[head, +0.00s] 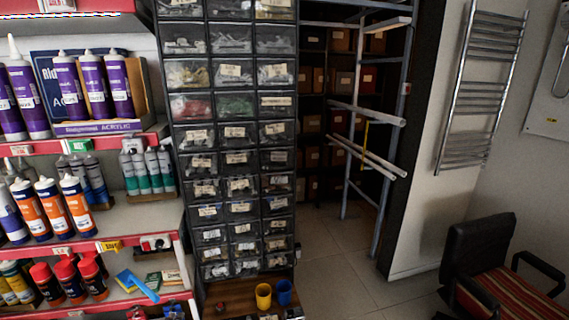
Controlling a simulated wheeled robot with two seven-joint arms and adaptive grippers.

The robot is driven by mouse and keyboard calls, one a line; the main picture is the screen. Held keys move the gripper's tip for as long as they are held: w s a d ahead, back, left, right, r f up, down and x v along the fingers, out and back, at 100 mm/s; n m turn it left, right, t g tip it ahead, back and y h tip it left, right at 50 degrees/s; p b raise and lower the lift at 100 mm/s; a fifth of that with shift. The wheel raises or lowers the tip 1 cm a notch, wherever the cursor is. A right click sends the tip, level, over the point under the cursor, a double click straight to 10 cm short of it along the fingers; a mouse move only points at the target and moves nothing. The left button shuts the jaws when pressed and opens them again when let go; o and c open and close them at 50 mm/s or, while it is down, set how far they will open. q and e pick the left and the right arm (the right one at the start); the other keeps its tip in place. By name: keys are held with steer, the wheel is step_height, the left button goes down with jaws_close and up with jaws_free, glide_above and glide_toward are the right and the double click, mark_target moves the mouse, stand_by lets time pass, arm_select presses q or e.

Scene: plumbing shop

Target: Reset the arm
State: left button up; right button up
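Neither of my arms nor my grippers show in the head view. The task names no other object. The head view looks onto a shop corner with shelves at the left, a tall cabinet of small drawers in the middle and a doorway to the right of it.
Red-edged shelves (150,215) hold sealant tubes (92,83). The drawer cabinet (236,130) stands beside them, with a yellow cup (263,296) and a blue cup (284,292) below. A black chair (482,250) stands at right. The tiled floor (345,275) between is clear.

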arm_select(q)
steer(key=s+a+f+n+g, duration=0.45)
steer(key=s+f, duration=0.75)
steer(key=f, duration=0.4)
steer(key=s+a+f+n+g, duration=0.35)
steer(key=s+f+n, duration=0.25)
steer(key=s+f, duration=0.7)
steer(key=s+d+f+n+g+h, duration=0.1)
steer(key=s+d+f, duration=0.2)
steer(key=s+f, duration=0.3)
steer(key=s+d+f+n+g, duration=0.1)
steer(key=s+d+f+n, duration=0.2)
steer(key=s, duration=0.5)
steer(key=s+d+f+g+h, duration=0.1)
steer(key=s+d+f, duration=0.2)
steer(key=s+d, duration=0.8)
steer(key=shift+s+d+f, duration=0.3)
steer(key=shift+s+d, duration=0.05)
steer(key=shift+d, duration=0.6)
